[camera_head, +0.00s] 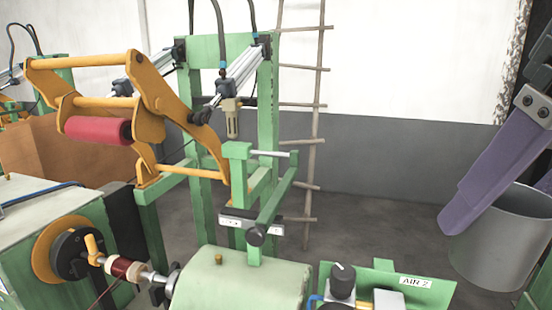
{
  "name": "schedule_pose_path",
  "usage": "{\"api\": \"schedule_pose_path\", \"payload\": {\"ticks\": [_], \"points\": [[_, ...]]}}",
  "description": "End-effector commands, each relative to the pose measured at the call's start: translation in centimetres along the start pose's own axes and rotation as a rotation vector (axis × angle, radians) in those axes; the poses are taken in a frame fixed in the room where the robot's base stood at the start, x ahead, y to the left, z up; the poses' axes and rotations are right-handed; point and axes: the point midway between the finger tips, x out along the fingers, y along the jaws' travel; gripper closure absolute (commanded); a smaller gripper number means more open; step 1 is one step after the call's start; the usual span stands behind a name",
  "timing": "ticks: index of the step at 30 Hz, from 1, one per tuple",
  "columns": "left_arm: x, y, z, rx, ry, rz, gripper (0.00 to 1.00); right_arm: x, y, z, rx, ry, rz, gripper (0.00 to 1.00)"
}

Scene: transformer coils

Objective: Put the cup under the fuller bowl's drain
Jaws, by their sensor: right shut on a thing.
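A grey metal cup (497,255), cylindrical with an open top, is at the right edge of the view and partly cut off by it. My right gripper (478,190) comes in from the upper right with a long purple finger across the cup's rim. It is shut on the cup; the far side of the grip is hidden. The cup looks upright or slightly tilted. No bowl and no drain shows in this view. My left gripper is not in view.
A green winding machine (240,280) with an orange frame (150,95), a red roller (97,130) and a spool (125,268) fills the left and middle. A green panel labelled AIR (425,290) is below. A wooden ladder (313,150) leans on the wall. Open floor (385,225) lies between.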

Motion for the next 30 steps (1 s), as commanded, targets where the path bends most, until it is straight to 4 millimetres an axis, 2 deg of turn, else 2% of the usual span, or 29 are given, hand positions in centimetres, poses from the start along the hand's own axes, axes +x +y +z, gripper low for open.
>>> {"api": "schedule_pose_path", "payload": {"ticks": [1,3,7,30], "points": [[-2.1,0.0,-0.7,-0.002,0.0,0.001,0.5,-2.6,0.3,-1.1,0.024,0.004,0.012,0.83],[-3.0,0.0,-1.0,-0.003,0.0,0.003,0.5,-4.0,0.6,-1.6,0.055,0.003,0.025,0.83],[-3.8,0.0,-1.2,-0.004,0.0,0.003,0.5,-5.4,1.0,-2.0,0.088,0.001,0.04,0.83],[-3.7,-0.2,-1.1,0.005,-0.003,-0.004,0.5,-5.4,1.0,-1.9,0.098,-0.005,0.039,0.83]]}}
